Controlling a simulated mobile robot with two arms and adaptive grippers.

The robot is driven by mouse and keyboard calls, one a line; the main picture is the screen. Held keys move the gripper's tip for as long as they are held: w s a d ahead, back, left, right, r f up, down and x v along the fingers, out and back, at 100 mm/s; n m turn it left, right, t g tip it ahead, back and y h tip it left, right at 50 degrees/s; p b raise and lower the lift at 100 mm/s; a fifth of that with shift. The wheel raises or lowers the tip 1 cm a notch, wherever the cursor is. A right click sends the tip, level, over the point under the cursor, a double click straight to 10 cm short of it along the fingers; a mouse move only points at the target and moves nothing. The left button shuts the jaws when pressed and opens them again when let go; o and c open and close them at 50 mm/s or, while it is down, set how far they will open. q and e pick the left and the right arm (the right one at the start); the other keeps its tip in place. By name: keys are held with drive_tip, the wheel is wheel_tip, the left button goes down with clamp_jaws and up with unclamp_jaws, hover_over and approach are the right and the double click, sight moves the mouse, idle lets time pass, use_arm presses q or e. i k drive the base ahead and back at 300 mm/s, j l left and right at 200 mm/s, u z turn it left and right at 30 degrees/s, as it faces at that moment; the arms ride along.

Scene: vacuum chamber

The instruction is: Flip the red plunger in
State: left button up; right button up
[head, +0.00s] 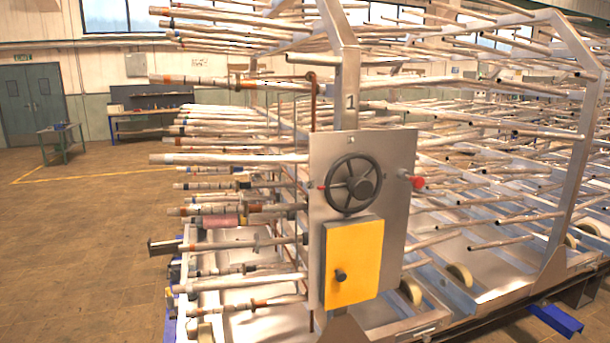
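The red plunger (417,183) is a small red knob at the right edge of the upright metal panel (326,150), to the right of a black handwheel (352,184). It sticks out to the right of the panel on a short light-coloured stem. Another small red spot shows to the left of the wheel, too small to tell what it is. Neither of my grippers shows in the head view, and nothing touches the plunger.
A yellow box (354,250) with a black knob sits below the wheel. Many wrapped rods stick out of the metal rack (347,75) on both sides of the panel. Open floor (80,230) lies to the left, with a table (62,143) far back.

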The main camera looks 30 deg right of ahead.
sight(417, 182)
drive_tip(key=z, duration=1.65)
